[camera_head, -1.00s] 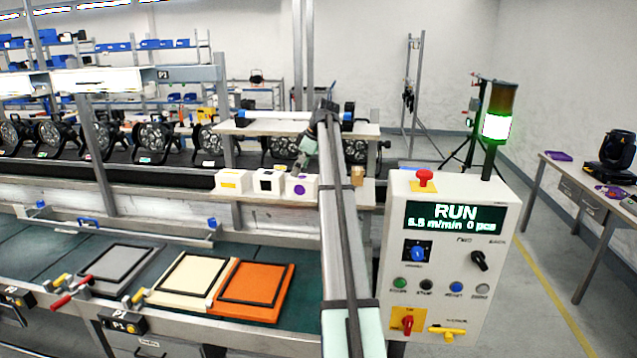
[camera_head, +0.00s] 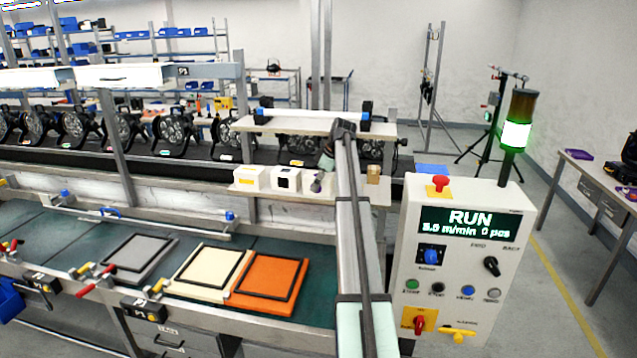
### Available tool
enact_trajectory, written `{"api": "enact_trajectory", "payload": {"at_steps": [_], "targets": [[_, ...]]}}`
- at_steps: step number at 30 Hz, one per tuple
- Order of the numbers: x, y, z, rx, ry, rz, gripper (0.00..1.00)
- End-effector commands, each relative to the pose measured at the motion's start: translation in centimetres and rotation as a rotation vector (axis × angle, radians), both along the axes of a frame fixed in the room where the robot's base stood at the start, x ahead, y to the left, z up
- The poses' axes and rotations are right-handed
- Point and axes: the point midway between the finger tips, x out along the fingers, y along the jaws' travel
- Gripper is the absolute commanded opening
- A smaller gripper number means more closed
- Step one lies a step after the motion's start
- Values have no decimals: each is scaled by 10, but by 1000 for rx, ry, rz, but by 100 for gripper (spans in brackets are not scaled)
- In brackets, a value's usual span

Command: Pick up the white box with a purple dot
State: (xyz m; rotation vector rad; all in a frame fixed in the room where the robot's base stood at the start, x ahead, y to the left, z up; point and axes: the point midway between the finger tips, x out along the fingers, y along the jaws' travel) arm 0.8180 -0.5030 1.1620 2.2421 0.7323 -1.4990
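Three small white boxes stand in a row on a narrow shelf (camera_head: 240,190) behind the conveyor. The left one is the box with a yellow mark (camera_head: 247,174), the middle one is the box with a black square (camera_head: 282,186). The right one is the white box with a purple dot (camera_head: 307,188); its dot is now covered by my gripper. My gripper (camera_head: 317,185) is small in the view, at the front of this right box. I cannot tell whether it touches the box or whether its fingers are open.
A small tan block (camera_head: 374,175) sits right of my arm on the shelf. A white raised shelf (camera_head: 290,124) is above and behind the boxes. The control cabinet (camera_head: 460,260) stands at right. Grey, cream and orange framed panels (camera_head: 265,285) lie on the conveyor.

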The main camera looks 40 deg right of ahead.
Motion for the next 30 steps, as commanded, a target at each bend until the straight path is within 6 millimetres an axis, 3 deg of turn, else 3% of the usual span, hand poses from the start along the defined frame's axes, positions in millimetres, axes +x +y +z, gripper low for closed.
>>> {"api": "enact_trajectory", "payload": {"at_steps": [4,9,11,23,30], "targets": [[0,0,0,0,0,0,97],[0,0,0,0,0,0,37],[0,0,0,0,0,0,18],[1,0,2,1,-1,0,18],[1,-1,18,-1,-3,0,18]]}}
